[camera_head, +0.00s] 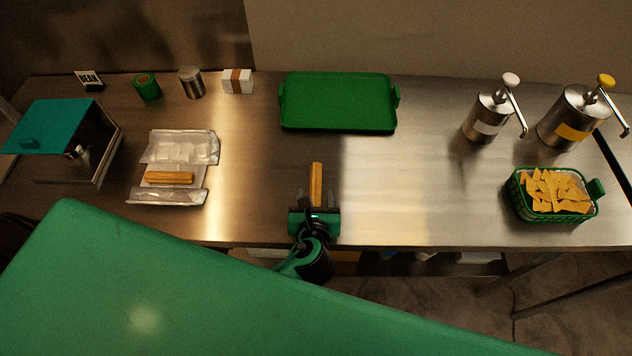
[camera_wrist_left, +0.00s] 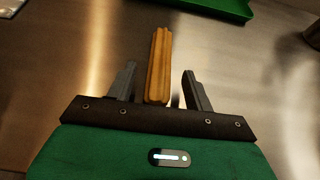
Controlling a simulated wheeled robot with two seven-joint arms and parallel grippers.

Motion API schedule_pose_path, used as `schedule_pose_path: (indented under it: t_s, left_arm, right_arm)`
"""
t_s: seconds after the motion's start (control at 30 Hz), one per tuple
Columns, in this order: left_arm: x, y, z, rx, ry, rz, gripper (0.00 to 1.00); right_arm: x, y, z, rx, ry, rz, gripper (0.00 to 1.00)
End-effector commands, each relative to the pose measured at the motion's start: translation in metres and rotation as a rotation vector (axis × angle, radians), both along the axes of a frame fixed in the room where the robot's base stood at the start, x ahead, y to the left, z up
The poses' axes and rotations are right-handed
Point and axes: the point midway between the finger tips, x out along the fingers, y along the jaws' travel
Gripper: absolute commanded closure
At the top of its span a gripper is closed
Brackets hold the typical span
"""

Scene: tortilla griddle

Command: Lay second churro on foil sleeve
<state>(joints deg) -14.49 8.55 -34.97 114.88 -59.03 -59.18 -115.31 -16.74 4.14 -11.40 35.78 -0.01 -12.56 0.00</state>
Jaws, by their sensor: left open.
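One churro (camera_head: 169,177), golden brown and ridged, lies lengthwise across the open silver foil sleeve (camera_head: 178,153) on the left part of the steel counter. A second churro (camera_head: 316,183) is near the counter's front edge, pointing away from me. My left gripper (camera_head: 315,198) is at this churro's near end. In the left wrist view, the churro (camera_wrist_left: 158,65) stands between the two spread fingers of the gripper (camera_wrist_left: 163,82), with a gap on each side. Whether the churro rests on the counter is hard to tell. My right gripper is not in view.
A green tray (camera_head: 338,103) lies empty at the back. A teal-lidded box (camera_head: 62,130) stands at the far left. Small containers line the back left. Two pump dispensers (camera_head: 489,115) and a green chip basket (camera_head: 552,213) stand right. The counter between sleeve and gripper is clear.

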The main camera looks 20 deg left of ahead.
Motion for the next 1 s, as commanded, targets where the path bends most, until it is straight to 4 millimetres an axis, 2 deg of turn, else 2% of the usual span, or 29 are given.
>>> schedule_pose_path:
  t_s: [0.03,0.2,0.5,0.73,0.8,1.0]
  left_arm:
    - [0.009,0.002,0.002,0.001,-0.002,0.001,0.48]
    - [0.027,0.007,-0.008,0.001,-0.001,0.000,0.48]
    - [0.031,0.009,-0.012,-0.001,0.000,0.000,0.48]
    - [0.031,0.009,-0.012,-0.001,0.000,-0.001,0.93]
    - [0.031,0.009,-0.012,-0.001,0.000,-0.001,0.99]
    - [0.031,0.009,-0.011,-0.001,0.000,-0.001,0.99]
  right_arm:
    - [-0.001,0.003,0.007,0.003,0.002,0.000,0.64]
    - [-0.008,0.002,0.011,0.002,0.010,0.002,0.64]
    - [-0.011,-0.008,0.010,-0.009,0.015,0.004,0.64]
    - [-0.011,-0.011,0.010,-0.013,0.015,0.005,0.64]
    - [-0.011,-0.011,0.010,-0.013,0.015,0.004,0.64]
    - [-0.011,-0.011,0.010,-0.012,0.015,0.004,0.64]
